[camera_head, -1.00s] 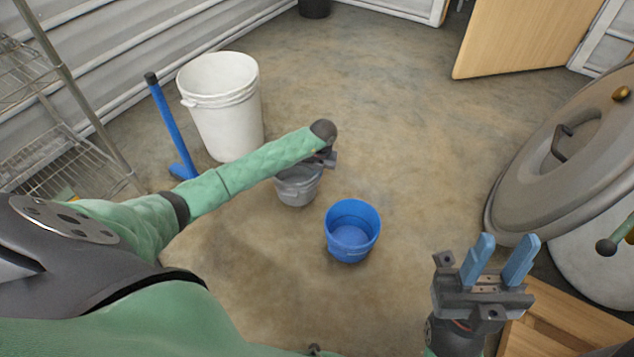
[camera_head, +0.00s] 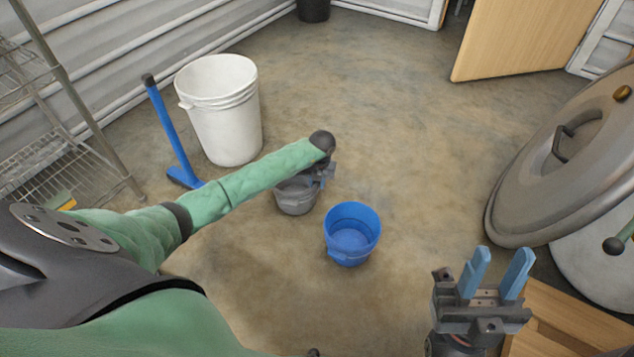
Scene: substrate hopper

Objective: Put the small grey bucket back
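The small grey bucket (camera_head: 296,197) is upright on the floor, left of the blue bucket. My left arm reaches over it from the left and covers part of its top.
A blue bucket (camera_head: 350,250) stands right of the grey one. A white bucket (camera_head: 228,130) and a blue-handled tool (camera_head: 168,125) stand behind my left arm. A wire shelf (camera_head: 70,150) is at left, a large grey lid (camera_head: 560,170) and wooden box (camera_head: 570,318) at right.

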